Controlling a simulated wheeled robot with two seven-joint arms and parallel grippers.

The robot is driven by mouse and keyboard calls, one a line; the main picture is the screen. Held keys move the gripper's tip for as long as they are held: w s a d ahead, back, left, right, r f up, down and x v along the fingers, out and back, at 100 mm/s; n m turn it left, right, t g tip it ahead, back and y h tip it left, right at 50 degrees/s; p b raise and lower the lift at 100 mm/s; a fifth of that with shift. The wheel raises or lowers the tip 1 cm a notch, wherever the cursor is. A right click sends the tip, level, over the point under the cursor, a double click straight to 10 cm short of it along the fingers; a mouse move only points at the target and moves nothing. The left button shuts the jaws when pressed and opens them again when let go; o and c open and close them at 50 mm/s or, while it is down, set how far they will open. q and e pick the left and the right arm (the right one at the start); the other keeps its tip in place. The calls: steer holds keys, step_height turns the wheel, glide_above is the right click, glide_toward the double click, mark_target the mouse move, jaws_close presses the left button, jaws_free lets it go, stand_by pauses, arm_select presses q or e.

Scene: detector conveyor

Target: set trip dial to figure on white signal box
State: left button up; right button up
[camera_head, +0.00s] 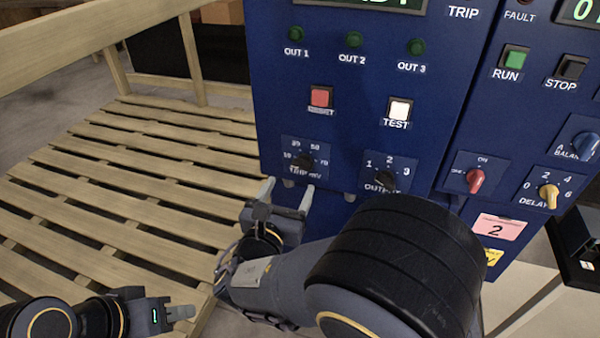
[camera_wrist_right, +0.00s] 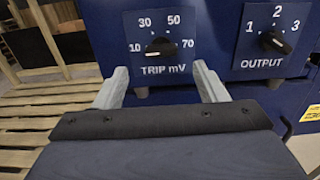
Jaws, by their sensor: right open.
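The trip dial (camera_head: 305,161) is a black knob low on the left of the blue panel. In the right wrist view the trip dial (camera_wrist_right: 160,47) has the figures 10, 30, 50 and 70 around it and "TRIP mV" below. I cannot tell surely which figure its pointer marks. My right gripper (camera_head: 287,192) is open and empty, just below and in front of the dial; its pale fingers (camera_wrist_right: 160,76) are spread wide, apart from the knob. My left gripper (camera_head: 180,312) is low at the left, far from the panel; its jaw gap is unclear. I see no white signal box.
The output dial (camera_head: 386,180) is close to the right of the trip dial. A red button (camera_head: 321,97) and a white TEST button (camera_head: 399,110) sit above. More knobs are on the right panel. A slatted wooden pallet (camera_head: 110,195) fills the left.

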mark_target(301, 168)
steer(key=x, duration=0.6)
steer(key=shift+w+d, duration=0.1)
steer(key=shift+w, duration=0.2)
steer(key=c, duration=1)
